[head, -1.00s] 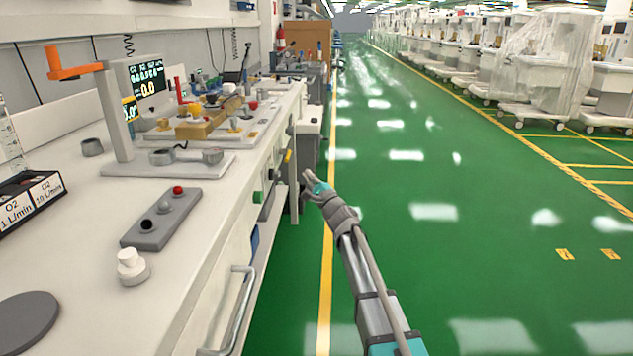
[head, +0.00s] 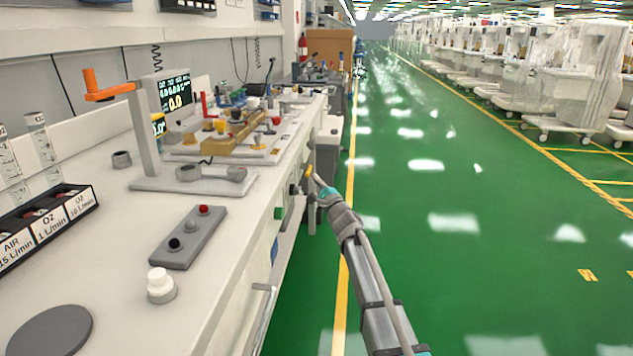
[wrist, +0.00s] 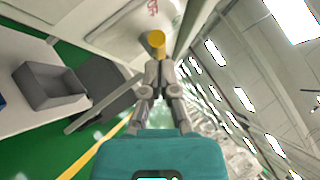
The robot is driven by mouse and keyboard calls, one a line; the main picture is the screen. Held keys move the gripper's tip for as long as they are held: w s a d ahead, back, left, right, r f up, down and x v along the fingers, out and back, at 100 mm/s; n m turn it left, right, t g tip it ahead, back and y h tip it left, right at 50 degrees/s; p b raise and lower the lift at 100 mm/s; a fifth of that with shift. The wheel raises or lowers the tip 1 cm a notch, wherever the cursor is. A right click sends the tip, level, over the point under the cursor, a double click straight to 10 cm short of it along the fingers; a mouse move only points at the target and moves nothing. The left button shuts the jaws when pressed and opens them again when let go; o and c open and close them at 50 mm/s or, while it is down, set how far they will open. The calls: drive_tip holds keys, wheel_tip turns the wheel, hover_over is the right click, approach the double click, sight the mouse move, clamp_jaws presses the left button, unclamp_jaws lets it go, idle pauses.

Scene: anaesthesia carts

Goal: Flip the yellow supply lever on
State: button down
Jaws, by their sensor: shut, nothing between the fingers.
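The yellow supply lever (head: 309,170) sticks out from the side of the bench, near its far right corner in the head view. In the wrist view its round yellow end (wrist: 156,40) shows just beyond my fingertips. My gripper (head: 318,180) is shut and empty, beside the lever on its aisle side. The shut fingers also show in the wrist view (wrist: 158,66), pointing at the yellow end. I cannot tell whether the fingertips touch the lever. The lever's base is partly hidden.
The white bench (head: 110,235) lies along the left, with a grey button box (head: 187,238) and a stand with an orange arm (head: 108,92) on top. A grey bin (wrist: 48,86) shows in the wrist view. The green floor (head: 470,270) at right is clear.

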drive_tip(key=shift+a+r+h+p, duration=0.15)
drive_tip(key=shift+h+p, duration=0.15)
drive_tip(key=shift+p, duration=0.1)
drive_tip(key=shift+r+m+h+p, duration=0.25)
drive_tip(key=shift+m+h+p, duration=0.2)
drive_tip(key=shift+p, duration=0.3)
